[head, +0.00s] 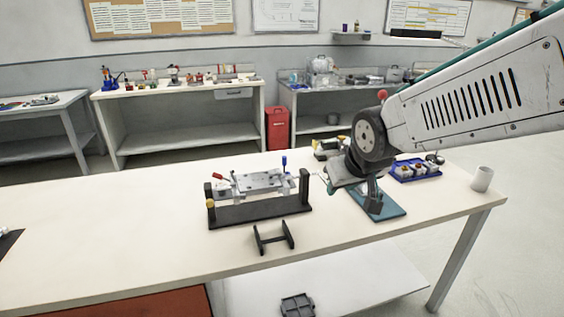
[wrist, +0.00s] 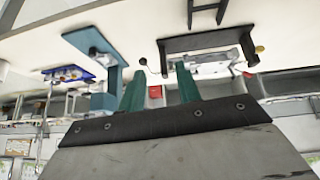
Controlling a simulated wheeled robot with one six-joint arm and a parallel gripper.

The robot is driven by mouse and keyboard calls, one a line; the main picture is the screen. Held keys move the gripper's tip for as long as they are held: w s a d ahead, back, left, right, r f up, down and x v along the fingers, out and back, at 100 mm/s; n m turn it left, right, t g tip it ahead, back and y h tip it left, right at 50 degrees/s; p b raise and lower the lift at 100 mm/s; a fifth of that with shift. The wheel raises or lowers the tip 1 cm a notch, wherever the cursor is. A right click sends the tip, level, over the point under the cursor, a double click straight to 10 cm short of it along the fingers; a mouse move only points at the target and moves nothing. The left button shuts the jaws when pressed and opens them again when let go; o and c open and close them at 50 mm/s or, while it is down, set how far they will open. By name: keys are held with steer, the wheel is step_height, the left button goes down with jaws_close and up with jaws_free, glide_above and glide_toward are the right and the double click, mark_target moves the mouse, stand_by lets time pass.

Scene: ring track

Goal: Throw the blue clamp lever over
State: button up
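The blue clamp lever (head: 284,162) stands roughly upright at the right end of a metal clamp fixture (head: 258,182) on a black base, in the head view. I cannot make out the blue lever in the wrist view; my right finger may hide it. The fixture also shows in the wrist view (wrist: 212,58), turned over. My gripper (wrist: 159,68) has its two teal fingers apart with nothing seen between them. It is to the right of the fixture in the head view, close to the lever but apart from it; its fingertips are hard to make out there.
A blue-green stand (head: 385,208) is on the table beside my gripper. A blue tray of small parts (head: 416,171) and a white cup (head: 482,179) are farther right. A small black bracket (head: 273,238) lies in front of the fixture. The table's left side is mostly clear.

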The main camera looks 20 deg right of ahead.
steer(key=w+f+t, duration=0.4)
steer(key=w+t, duration=0.1)
steer(key=w, duration=0.9)
steer(key=n+t+y, duration=0.2)
steer(key=t+y, duration=0.2)
steer(key=t, duration=0.2)
glide_toward(284, 164)
steer(key=w+r, duration=0.1)
steer(key=w, duration=0.6)
steer(key=w+a, duration=0.1)
steer(key=w, duration=0.2)
steer(key=shift+w+a, duration=0.25)
steer(key=shift+w, duration=0.1)
jaws_close()
